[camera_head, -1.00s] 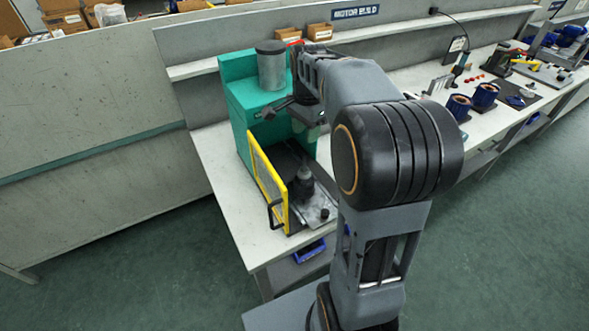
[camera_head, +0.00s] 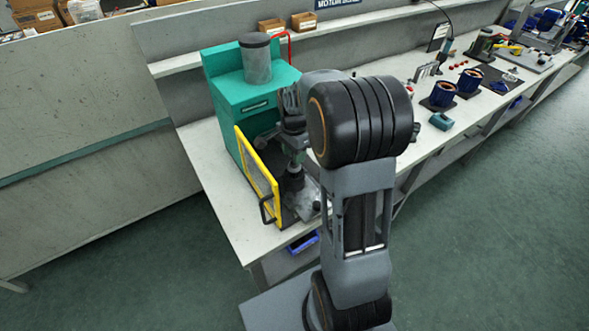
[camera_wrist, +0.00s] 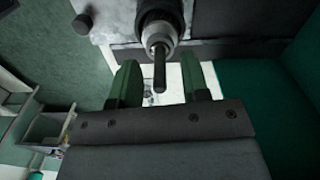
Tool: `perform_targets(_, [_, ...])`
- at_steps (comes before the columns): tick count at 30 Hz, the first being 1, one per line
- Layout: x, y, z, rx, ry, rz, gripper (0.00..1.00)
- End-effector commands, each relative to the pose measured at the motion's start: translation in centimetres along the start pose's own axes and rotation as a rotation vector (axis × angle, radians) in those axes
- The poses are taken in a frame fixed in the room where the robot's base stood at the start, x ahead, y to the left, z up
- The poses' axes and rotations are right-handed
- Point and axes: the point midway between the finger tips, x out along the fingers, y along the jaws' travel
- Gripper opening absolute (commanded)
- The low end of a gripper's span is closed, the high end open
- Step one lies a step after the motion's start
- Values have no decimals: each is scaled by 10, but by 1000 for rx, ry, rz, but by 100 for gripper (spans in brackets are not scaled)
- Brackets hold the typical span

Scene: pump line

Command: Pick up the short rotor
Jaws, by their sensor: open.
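A dark rotor-like part stands upright in the green press (camera_head: 225,95), at its base. It shows as a dark shape (camera_head: 294,180) in the head view; I cannot tell its length there. In the wrist view its end (camera_wrist: 160,25) has pale rings and a thin dark shaft (camera_wrist: 160,68) that reaches between my fingers. My gripper (camera_wrist: 160,85) is open, with one green finger on each side of the shaft and a gap to each. In the head view my gripper is just above the part, partly hidden by my arm.
A yellow-framed guard (camera_head: 257,175) with a black handle stands left of the part. The press body and its grey cylinder (camera_head: 255,60) rise behind. Blue-sided motor parts (camera_head: 443,94) and a teal object (camera_head: 441,121) stand on the bench to the right.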

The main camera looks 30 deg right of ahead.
Motion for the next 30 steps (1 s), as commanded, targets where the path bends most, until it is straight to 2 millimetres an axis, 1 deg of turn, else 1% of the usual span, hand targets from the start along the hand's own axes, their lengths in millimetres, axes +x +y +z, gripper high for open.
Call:
perform_targets(1, [6, 0, 0, 0, -1, 2, 42])
perform_targets(3, [13, 0, 0, 1, -1, 2, 42])
perform_targets(6, [18, 0, 0, 1, 0, 0, 42])
perform_targets(14, [19, 0, 0, 1, 0, -1, 41])
perform_targets(27, [19, 0, 0, 1, 1, -1, 0])
perform_targets(30, [19, 0, 0, 1, 1, -1, 0])
